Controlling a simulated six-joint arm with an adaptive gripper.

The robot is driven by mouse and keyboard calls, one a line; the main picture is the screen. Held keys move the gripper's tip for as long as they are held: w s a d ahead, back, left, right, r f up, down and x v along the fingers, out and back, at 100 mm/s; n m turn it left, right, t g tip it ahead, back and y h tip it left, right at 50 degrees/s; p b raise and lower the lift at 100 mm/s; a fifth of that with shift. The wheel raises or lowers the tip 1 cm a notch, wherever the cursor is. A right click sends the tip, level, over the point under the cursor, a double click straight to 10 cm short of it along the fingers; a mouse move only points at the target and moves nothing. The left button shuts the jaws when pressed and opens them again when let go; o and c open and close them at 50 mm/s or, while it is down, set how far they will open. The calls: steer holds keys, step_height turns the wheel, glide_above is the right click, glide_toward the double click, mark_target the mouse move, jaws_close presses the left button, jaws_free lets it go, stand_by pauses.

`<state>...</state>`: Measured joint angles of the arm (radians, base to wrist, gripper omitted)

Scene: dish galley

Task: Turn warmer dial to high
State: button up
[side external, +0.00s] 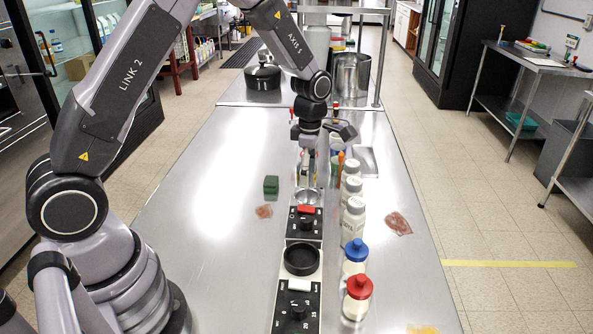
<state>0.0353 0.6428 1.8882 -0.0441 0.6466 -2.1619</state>
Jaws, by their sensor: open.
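Two black control panels lie in a line along the middle of the steel counter. The far panel (304,231) has a red switch (306,210) and a black dial (305,224). The near panel (283,311) has a pale switch (299,285) and a black dial (297,312) with number marks around it. I cannot tell from the labels which is the warmer dial, nor read either setting. My gripper (308,178) points down over a small metal bowl (308,196) just behind the far panel. It is open, with nothing seen in it, and apart from both dials.
A black round dish (301,259) sits between the panels. White bottles (354,220), a blue-capped bottle (356,255) and a red-capped bottle (357,298) stand close on the right. A green block (271,185) is left of the bowl. The counter's left side is largely clear.

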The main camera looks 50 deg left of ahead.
mark_target(306, 218)
steer(key=f, duration=1.2)
steer(key=shift+s+d+f, duration=0.15)
steer(key=shift+s+f, duration=0.1)
jaws_close()
